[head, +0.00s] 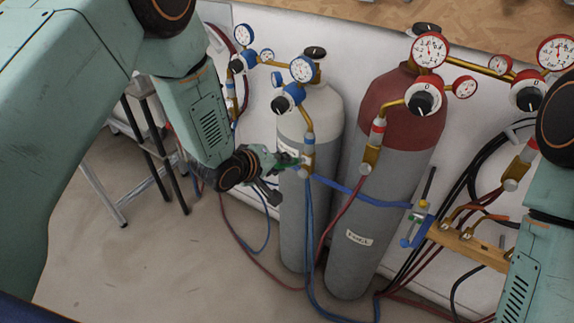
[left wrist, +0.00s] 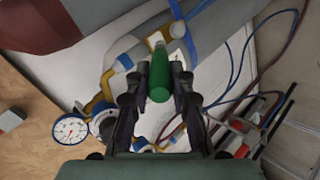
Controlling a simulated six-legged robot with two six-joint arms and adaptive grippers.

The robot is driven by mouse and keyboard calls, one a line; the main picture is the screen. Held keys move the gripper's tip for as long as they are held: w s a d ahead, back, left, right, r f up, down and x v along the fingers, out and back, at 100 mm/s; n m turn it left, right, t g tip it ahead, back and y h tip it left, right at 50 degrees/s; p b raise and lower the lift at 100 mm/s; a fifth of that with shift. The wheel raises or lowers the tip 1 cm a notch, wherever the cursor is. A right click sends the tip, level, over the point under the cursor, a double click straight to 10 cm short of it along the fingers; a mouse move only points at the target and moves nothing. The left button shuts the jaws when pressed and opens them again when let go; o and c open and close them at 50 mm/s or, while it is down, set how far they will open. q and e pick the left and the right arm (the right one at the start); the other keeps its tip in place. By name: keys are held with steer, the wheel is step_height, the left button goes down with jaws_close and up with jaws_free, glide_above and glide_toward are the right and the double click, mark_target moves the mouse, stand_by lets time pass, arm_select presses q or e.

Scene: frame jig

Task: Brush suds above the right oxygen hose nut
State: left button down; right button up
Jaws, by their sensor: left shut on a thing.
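My left gripper (head: 277,173) is shut on a green-handled brush (head: 289,160), right beside the right oxygen regulator's hose fitting. In the left wrist view the green handle (left wrist: 159,78) lies between the two fingers (left wrist: 160,92). The right oxygen hose nut (head: 306,172) is at the lower end of the brass outlet, where blue hoses hang down. The brush end is close to it on its left; I cannot tell whether it touches, and the bristles and any suds are too small to make out. My right gripper is out of the head view; only my right arm shows.
A grey oxygen cylinder (head: 294,222) and a red-topped cylinder (head: 362,235) stand against the white wall, with a blue strap (head: 365,199) across them. Gauges and knobs sit close above the fitting. Hoses trail across the floor.

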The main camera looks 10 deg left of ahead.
arm_select(q)
steer(key=shift+w+a, duration=0.2)
steer(key=shift+a, duration=0.4)
steer(key=s+a+p, duration=0.2)
steer(key=s, duration=0.3)
steer(key=shift+s, duration=0.35)
steer(key=s, duration=0.1)
steer(key=s+a+p, duration=0.1)
steer(key=shift+s, duration=0.4)
stand_by(0.4)
